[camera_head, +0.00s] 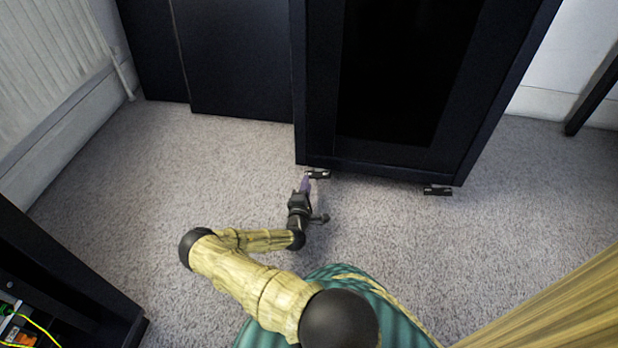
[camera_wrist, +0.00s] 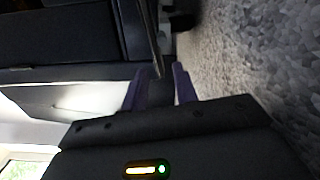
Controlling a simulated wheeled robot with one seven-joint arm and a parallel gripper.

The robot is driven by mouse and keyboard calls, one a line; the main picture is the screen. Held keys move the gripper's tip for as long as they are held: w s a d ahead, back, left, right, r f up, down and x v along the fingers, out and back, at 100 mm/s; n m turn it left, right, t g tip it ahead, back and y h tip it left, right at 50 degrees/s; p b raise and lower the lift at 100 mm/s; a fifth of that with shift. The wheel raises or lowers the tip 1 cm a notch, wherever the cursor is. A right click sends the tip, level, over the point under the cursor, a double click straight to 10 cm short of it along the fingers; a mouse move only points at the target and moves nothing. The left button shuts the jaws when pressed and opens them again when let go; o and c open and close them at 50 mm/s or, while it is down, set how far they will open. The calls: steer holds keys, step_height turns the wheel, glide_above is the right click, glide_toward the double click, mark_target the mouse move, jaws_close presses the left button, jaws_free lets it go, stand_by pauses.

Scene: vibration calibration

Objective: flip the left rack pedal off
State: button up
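The left rack pedal (camera_head: 318,174) is a small dark-and-light piece at floor level under the front left corner of the black rack (camera_head: 310,90). The right pedal (camera_head: 438,191) sits under the rack's right corner. My gripper (camera_head: 305,184), with purple fingers, is low over the carpet, right at the left pedal. In the wrist view my gripper's two fingers (camera_wrist: 158,72) are apart. A thin dark bar (camera_wrist: 150,38), seemingly the pedal, runs down to the gap between their tips. I cannot tell whether they touch it or whether the pedal is on or off.
Grey carpet (camera_head: 120,190) is clear left of my arm. Dark cabinets (camera_head: 235,65) stand left of the rack. Another black rack (camera_head: 60,270) with cables is at the lower left. A white radiator (camera_head: 55,70) lines the left wall.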

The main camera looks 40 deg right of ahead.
mark_target(318, 175)
steer(key=b+x, duration=0.1)
steer(key=x, duration=0.4)
steer(key=shift+d, duration=0.1)
jaws_close()
